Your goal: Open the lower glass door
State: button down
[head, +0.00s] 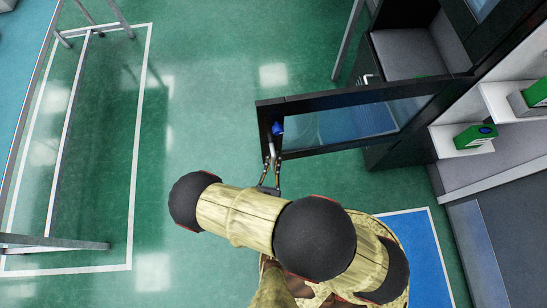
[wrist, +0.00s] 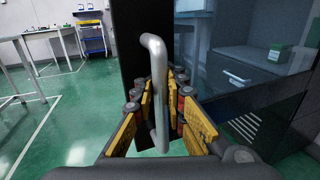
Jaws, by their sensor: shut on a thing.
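The lower glass door (head: 352,124) has a black frame and stands swung out from the dark cabinet (head: 387,153) on the right in the head view. In the wrist view its glass (wrist: 245,85) fills the right side, beside a black frame edge (wrist: 146,30). The silver bar handle (wrist: 154,85) stands upright between my yellow-padded fingers. My gripper (wrist: 160,95) is shut on this handle. In the head view my gripper (head: 271,168) is at the door's free left end, and my arm hides part of the floor below it.
Green boxes (head: 474,137) sit on white shelves at the right. Green floor left of the door is clear up to a white-lined area with a metal-legged table (head: 55,240). A blue trolley (wrist: 91,33) stands far back in the wrist view.

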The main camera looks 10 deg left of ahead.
jog(key=c, duration=2.1)
grip_release()
jog(key=shift+a, duration=0.3)
jog(key=shift+o, duration=1.3)
jog(key=shift+d, duration=0.1)
jog(key=shift+r, duration=0.15)
notch_tip(320, 180, up, 10)
jog(key=shift+f, duration=0.1)
